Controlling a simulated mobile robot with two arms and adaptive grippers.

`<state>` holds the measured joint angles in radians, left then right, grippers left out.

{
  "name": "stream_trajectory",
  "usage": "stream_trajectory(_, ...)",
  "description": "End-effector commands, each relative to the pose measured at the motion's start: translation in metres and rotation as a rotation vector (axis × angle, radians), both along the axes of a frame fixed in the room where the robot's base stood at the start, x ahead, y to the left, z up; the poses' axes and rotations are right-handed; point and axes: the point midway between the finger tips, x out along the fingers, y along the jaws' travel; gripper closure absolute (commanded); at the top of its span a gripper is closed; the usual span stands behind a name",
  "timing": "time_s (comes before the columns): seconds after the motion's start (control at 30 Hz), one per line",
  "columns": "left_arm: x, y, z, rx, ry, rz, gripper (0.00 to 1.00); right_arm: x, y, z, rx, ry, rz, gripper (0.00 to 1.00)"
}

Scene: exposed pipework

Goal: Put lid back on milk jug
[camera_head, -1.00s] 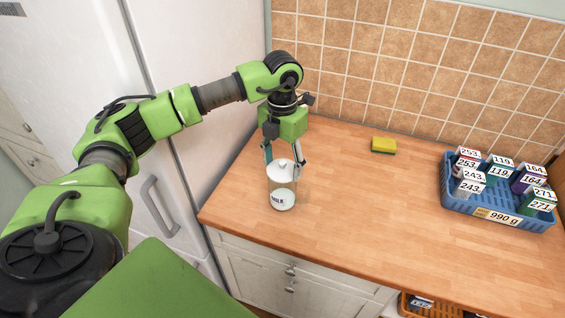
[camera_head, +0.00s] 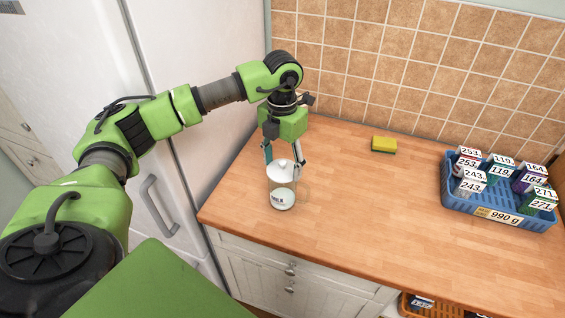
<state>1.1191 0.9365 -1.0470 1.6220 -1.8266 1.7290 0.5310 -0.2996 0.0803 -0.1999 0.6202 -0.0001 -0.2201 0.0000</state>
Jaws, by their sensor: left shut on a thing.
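A clear milk jug (camera_head: 283,197) with a dark label and white contents stands upright on the wooden counter. A white lid (camera_head: 281,172) with a small knob is at the top of the jug, roughly level and over its mouth. I cannot tell whether it is fully seated on the rim. My left gripper (camera_head: 283,162) points down from above and is shut on the lid by its knob. Its fingers partly cover the knob. My right gripper is not in view.
A yellow and green sponge (camera_head: 384,144) lies near the tiled wall. A blue basket (camera_head: 502,218) holds several numbered cartons at the right. An orange basket (camera_head: 415,308) is below the counter's front edge. The middle of the wooden counter (camera_head: 365,205) is clear. A white fridge (camera_head: 205,75) stands at the left.

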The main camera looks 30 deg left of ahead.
Motion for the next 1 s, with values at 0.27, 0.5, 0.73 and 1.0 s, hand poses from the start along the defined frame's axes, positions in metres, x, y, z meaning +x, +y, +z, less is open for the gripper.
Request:
stream_trajectory(0.27,0.0003,0.0000,-0.0002,0.000,0.000,0.000,0.57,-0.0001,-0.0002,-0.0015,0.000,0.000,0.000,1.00)
stream_trajectory(0.5,0.0003,0.0000,-0.0002,0.000,0.000,0.000,0.25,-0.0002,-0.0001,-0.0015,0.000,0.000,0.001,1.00)
stream_trajectory(0.73,0.0002,0.0000,-0.0003,0.000,0.000,0.000,0.23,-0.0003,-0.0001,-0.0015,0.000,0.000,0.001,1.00)
stream_trajectory(1.0,0.0002,0.0001,-0.0004,0.000,0.000,0.000,0.06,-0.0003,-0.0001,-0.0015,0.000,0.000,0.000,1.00)
